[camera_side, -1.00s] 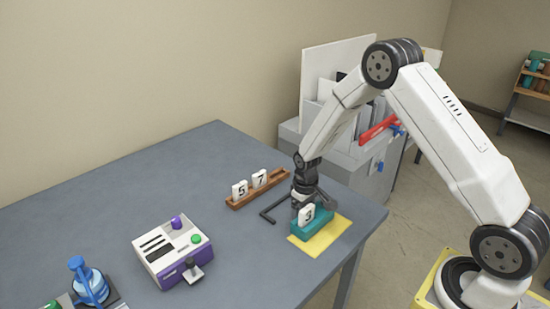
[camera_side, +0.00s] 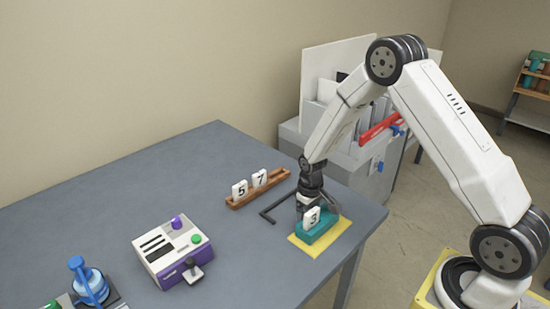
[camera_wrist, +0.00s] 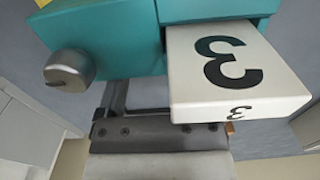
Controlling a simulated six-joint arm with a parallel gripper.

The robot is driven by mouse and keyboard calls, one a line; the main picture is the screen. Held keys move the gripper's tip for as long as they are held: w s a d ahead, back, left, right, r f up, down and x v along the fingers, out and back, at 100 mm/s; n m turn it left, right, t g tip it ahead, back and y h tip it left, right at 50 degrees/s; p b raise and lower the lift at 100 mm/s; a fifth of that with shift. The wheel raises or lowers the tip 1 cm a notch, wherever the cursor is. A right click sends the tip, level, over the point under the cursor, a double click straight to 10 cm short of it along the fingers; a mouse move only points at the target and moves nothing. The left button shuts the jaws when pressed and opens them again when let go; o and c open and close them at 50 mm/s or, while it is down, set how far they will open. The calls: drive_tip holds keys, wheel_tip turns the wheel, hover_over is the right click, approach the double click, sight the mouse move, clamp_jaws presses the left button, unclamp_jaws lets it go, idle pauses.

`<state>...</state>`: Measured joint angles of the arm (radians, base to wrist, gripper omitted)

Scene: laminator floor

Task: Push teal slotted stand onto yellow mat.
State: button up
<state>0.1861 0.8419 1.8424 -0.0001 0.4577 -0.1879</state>
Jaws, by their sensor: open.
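The teal slotted stand (camera_side: 317,228) rests over the yellow mat (camera_side: 327,241) near the table's right edge, with mat showing around its front and right sides. A white tile marked 3 (camera_side: 311,217) stands in it. My gripper (camera_side: 311,203) is directly behind and above the stand, jaws open, close to the tile. In the wrist view the stand (camera_wrist: 110,40) fills the top, and the tile (camera_wrist: 232,70) juts out beside the gripper (camera_wrist: 160,128). Whether the gripper touches the stand is unclear. The stand's far side is hidden.
A brown rack (camera_side: 258,188) with tiles 5 and 7 lies left of the gripper. A black bent rod (camera_side: 272,214) lies beside the stand. A white and purple machine (camera_side: 173,250) stands front left.

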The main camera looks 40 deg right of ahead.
drive_tip(key=shift+s, duration=0.5)
idle(0.3)
drive_tip(key=shift+w, duration=0.5)
idle(0.4)
drive_tip(key=shift+r, duration=0.1)
drive_tip(key=shift+r, duration=0.15)
wheel_tip(320, 180, up, 7)
drive_tip(key=shift+f, duration=0.2)
idle(0.8)
drive_tip(key=shift+r, duration=2.5)
drive_tip(key=shift+s+a, duration=0.1)
